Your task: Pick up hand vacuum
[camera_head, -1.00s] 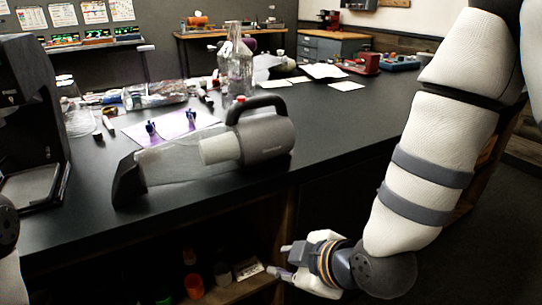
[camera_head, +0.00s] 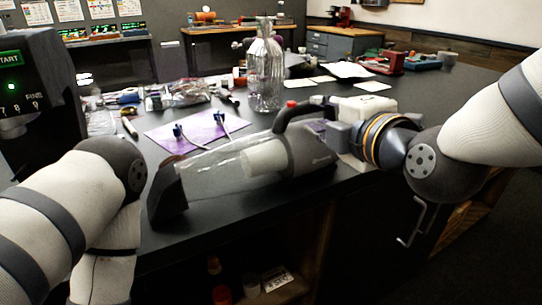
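The hand vacuum (camera_head: 306,155) lies on the black counter near its front edge. It has a grey body, a black looped handle, a clear nozzle section (camera_head: 215,170) and a black wide tip (camera_head: 167,192) pointing left. My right gripper (camera_head: 335,127) is at the rear right end of the vacuum, beside the handle and body. Its white and grey housing covers the vacuum's rear end. Its fingertips are hidden, so I cannot tell whether they close on the vacuum. My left arm comes in at the lower left, and its gripper is out of view.
A black brewer (camera_head: 38,95) with a green display stands at the left. A purple-white sheet (camera_head: 196,130) with small blue-topped items lies behind the vacuum. A glass bottle (camera_head: 265,75) stands farther back. Below the counter is an open shelf with small containers.

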